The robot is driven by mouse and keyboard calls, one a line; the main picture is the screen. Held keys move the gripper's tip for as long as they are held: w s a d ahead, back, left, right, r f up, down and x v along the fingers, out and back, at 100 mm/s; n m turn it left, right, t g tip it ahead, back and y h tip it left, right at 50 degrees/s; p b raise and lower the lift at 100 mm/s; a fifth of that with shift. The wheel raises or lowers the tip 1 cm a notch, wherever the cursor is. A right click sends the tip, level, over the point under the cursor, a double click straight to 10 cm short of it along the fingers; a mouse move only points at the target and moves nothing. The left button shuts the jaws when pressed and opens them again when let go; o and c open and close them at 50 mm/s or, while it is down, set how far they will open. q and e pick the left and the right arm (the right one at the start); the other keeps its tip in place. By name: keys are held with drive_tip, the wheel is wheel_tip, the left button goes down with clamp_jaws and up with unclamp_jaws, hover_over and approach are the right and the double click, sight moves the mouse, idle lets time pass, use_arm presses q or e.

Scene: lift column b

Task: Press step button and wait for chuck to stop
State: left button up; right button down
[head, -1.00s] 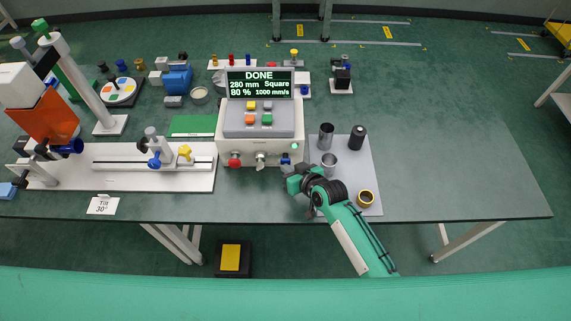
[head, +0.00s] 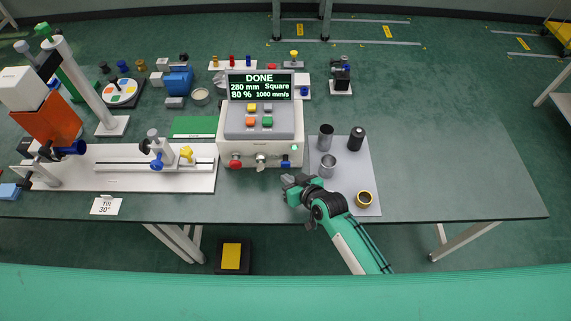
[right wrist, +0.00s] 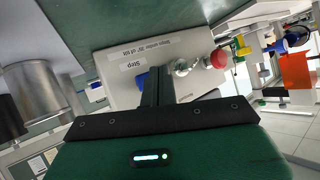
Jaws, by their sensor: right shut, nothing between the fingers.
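The white control box (head: 230,150) stands mid-table, its screen (head: 261,86) reading "DONE", 280 mm, Square, 80 %, 1000 mm/s. The blue step button (head: 285,162) is at the right of its front face. In the right wrist view the blue button (right wrist: 143,81) shows beside the "Step" label, partly hidden by my fingers. My right gripper (head: 288,181) is shut and empty, just in front of and below the button, apart from it in the head view. I cannot identify the chuck for sure. My left gripper is not in view.
A red knob (head: 236,163) and a metal switch (head: 260,162) share the box front. A grey mat (head: 345,178) with metal cups, a black cylinder and a brass ring lies right. A rail fixture (head: 120,180) with an orange block (head: 52,120) stands left. The far right tabletop is clear.

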drive_tip(key=s, duration=0.1)
drive_tip(key=s+p, duration=0.1)
drive_tip(key=s, duration=0.1)
drive_tip(key=shift+r, duration=0.2)
drive_tip(key=shift+s+f, duration=0.1)
drive_tip(key=shift+s, duration=0.35)
